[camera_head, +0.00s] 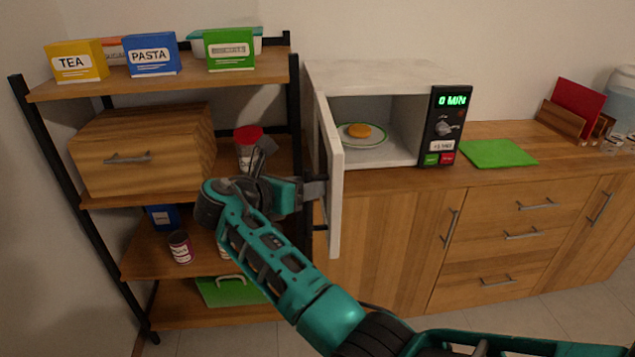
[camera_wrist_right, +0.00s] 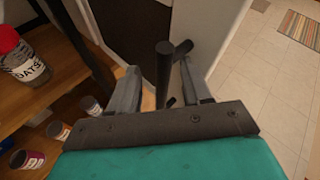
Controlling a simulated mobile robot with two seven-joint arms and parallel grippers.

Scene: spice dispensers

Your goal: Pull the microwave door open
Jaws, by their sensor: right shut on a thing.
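The microwave (camera_head: 368,72) stands on the wooden counter with its door (camera_head: 336,180) swung wide open toward the shelf on the left. Inside is a plate (camera_head: 362,137) with an orange-yellow item (camera_head: 359,131) on it. My right gripper (camera_head: 318,191) is at the outer face of the door, by the handle. In the right wrist view, its two fingers are either side of the dark door handle (camera_wrist_right: 164,75), shut on it, with the pale door (camera_wrist_right: 212,35) beside them. My left gripper is not in view.
A shelf rack (camera_head: 200,197) stands close left of the door, holding boxes, a wooden box (camera_head: 143,150) and a red-lidded jar (camera_head: 248,147). A green mat (camera_head: 499,153) lies right of the microwave. The counter front has drawers and cupboard handles.

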